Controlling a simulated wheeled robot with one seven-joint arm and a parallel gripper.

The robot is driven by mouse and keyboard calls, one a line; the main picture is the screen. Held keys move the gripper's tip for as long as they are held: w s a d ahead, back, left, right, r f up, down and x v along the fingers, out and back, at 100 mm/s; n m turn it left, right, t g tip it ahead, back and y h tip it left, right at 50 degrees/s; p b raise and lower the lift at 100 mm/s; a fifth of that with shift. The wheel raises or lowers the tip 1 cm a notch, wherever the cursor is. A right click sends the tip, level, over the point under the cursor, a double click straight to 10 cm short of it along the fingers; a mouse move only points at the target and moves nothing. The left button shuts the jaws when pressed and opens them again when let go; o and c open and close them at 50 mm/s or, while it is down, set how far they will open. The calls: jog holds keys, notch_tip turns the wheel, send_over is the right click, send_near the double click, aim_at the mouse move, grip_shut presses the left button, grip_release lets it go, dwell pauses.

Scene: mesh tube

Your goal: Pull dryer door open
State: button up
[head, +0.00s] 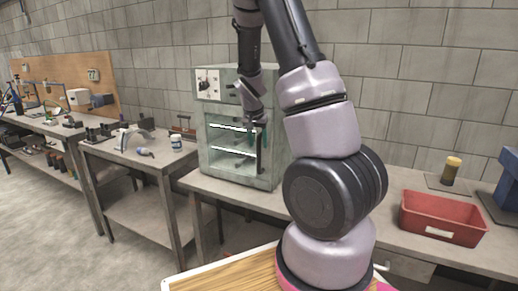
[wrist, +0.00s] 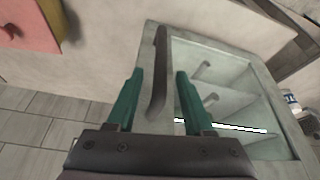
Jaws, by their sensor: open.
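The dryer (head: 203,133) is a pale grey-green cabinet on the bench in the head view, with a window showing lit shelves. Its door looks closed. In the wrist view the dryer front (wrist: 225,57) fills the right half, with a long dark door handle (wrist: 160,55) along one side. My gripper (wrist: 158,76) is open, with one green finger on each side of the handle. Gaps show between the handle and both fingers; how deep it sits between them is hard to tell. In the head view my gripper (head: 257,134) is at the right side of the door, partly hiding it.
A red bin (head: 440,218) and a yellow-topped jar (head: 451,170) stand on the bench to the right. Open floor (head: 60,225) lies at the front left.

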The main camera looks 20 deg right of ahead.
jog(key=shift+x, duration=1.7)
grip_shut()
